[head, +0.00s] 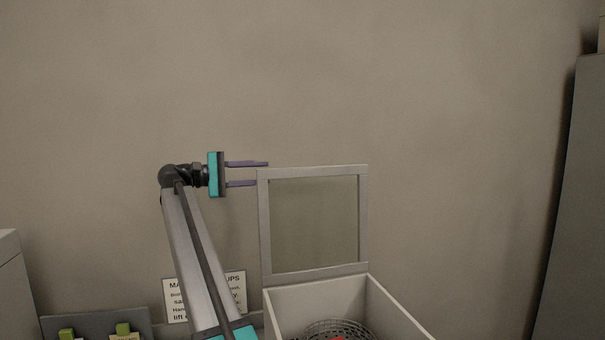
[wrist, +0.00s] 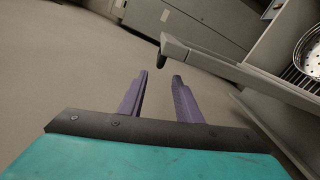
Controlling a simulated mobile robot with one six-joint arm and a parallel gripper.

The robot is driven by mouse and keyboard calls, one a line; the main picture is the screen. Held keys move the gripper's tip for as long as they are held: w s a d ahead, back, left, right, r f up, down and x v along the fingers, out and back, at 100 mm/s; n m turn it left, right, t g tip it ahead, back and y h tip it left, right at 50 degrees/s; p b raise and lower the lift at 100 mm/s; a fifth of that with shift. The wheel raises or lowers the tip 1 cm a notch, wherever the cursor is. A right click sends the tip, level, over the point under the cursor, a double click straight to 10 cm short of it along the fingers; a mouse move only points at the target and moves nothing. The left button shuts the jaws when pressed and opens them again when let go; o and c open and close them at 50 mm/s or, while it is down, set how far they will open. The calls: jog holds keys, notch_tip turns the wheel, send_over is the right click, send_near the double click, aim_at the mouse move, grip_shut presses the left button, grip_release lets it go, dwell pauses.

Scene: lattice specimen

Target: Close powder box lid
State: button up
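The powder box (head: 400,309) stands at the bottom centre of the head view, with its lid (head: 313,272) raised upright. The lid is a grey frame around a see-through pane. My gripper (head: 262,173) is at the lid's upper left corner, its two purple fingers pointing right and apart, with nothing between them. I cannot tell whether the fingertips touch the frame or are in front of or behind it. In the wrist view my gripper (wrist: 159,75) is also open and empty, and a grey bar, likely the lid frame (wrist: 228,68), lies beyond the fingertips to the right.
A wire basket (head: 340,326) with something red sits inside the box. A sign (head: 237,288) is partly hidden behind my arm. A grey holder with green-topped items (head: 123,329) is at lower left. A tall dark cabinet (head: 570,200) stands at right. The wall above is bare.

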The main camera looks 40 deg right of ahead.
aim_at(303, 171)
jog(key=x, duration=1.2)
jog(key=shift+a+p, duration=0.1)
jog(key=shift+p, duration=0.25)
jog(key=shift+x, duration=1)
grip_shut()
